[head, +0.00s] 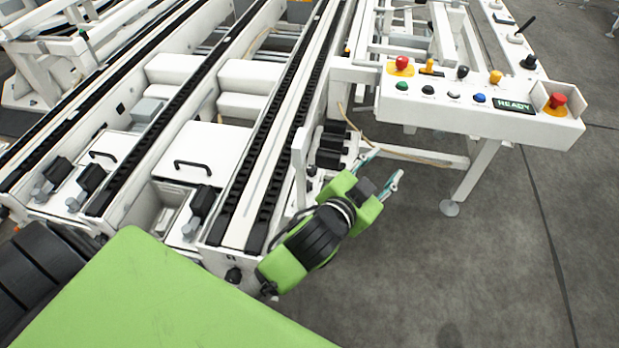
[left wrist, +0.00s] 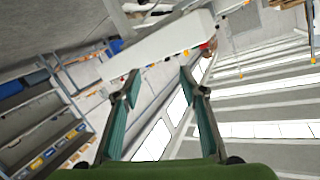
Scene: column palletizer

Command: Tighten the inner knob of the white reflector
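My left gripper (head: 378,172) is in the middle of the head view, beside the conveyor's right side and below the control panel. Its two teal fingers are spread apart with nothing visible between them. In the left wrist view the fingers (left wrist: 158,85) are also wide apart and empty. A white upright plate (head: 299,152) stands at the conveyor's edge, left of the gripper; it may be the white reflector, but I cannot tell for sure. No inner knob can be made out clearly; my wrist may hide part of that area. My right gripper is not in view.
A white control panel (head: 480,115) with coloured buttons and a READY display is at the upper right. Black blocks (head: 331,148) sit between conveyor and gripper. The conveyor rails (head: 262,150) fill the left. Grey floor (head: 480,260) is clear at the lower right.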

